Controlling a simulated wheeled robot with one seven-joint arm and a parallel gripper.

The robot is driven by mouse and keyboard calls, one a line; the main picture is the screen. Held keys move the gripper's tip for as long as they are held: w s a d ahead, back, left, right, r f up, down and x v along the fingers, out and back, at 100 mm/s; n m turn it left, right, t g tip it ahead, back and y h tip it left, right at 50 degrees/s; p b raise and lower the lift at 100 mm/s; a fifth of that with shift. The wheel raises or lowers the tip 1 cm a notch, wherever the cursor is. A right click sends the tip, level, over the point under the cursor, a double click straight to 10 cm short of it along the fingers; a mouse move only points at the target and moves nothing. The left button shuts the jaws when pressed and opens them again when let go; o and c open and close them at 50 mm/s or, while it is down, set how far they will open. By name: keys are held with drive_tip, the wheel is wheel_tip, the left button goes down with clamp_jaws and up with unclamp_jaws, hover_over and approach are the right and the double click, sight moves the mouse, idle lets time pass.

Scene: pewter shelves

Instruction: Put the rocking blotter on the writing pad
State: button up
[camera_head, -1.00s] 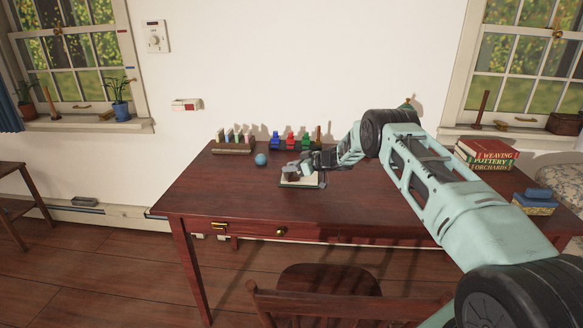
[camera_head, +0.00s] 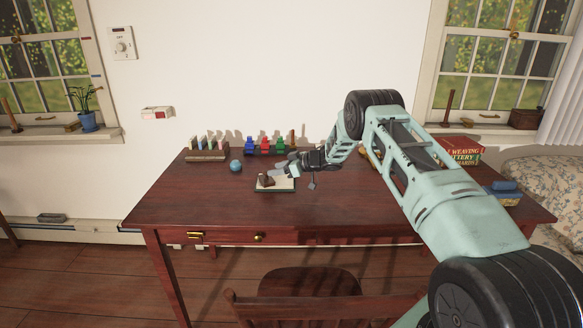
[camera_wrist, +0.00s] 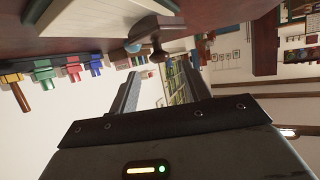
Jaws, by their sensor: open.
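The rocking blotter (camera_head: 265,181), small and brown with a knob handle, stands on the left part of the writing pad (camera_head: 287,186), a pale sheet with a dark border on the desk. My gripper (camera_head: 282,168) is open and empty, just behind and to the right of the blotter, and looks apart from it. In the wrist view the open fingers (camera_wrist: 155,76) have a gap between them. The blotter's dark knob (camera_wrist: 158,56) shows just beyond them, with the pale pad (camera_wrist: 85,22) at the top.
A blue ball (camera_head: 235,166) and a rack of upright pieces (camera_head: 207,155) stand left of the pad. Several coloured pieces (camera_head: 265,146) line the desk's back. Books (camera_head: 462,150) are at the right. A chair (camera_head: 310,282) stands in front. The desk's left front is clear.

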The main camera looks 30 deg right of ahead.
drive_tip(key=v, duration=0.7)
drive_tip(key=a+r+m+h, duration=0.1)
drive_tip(key=a+r+h, duration=0.1)
drive_tip(key=a+r, duration=0.6)
drive_tip(key=a+r+m+h, duration=0.1)
drive_tip(key=a+r, duration=0.2)
drive_tip(key=a, duration=0.9)
drive_tip(key=s+a+r+g+h, duration=0.1)
drive_tip(key=s+a+r+g, duration=0.1)
drive_tip(key=s+a, duration=0.7)
drive_tip(key=s+a+n+g+h, duration=0.1)
drive_tip(key=s+a+g, duration=0.3)
drive_tip(key=s, duration=0.7)
drive_tip(key=s+a+g, duration=0.1)
drive_tip(key=s+a, duration=0.5)
drive_tip(key=s, duration=0.4)
drive_tip(key=s+f+n+g+h, duration=0.1)
drive_tip(key=s+g, duration=0.3)
drive_tip(key=s, duration=1.6)
drive_tip(key=shift+s+d+n+h, duration=0.2)
drive_tip(key=shift+d+n+h, duration=0.1)
drive_tip(key=shift+n, duration=0.2)
drive_tip(key=shift+f, duration=0.15)
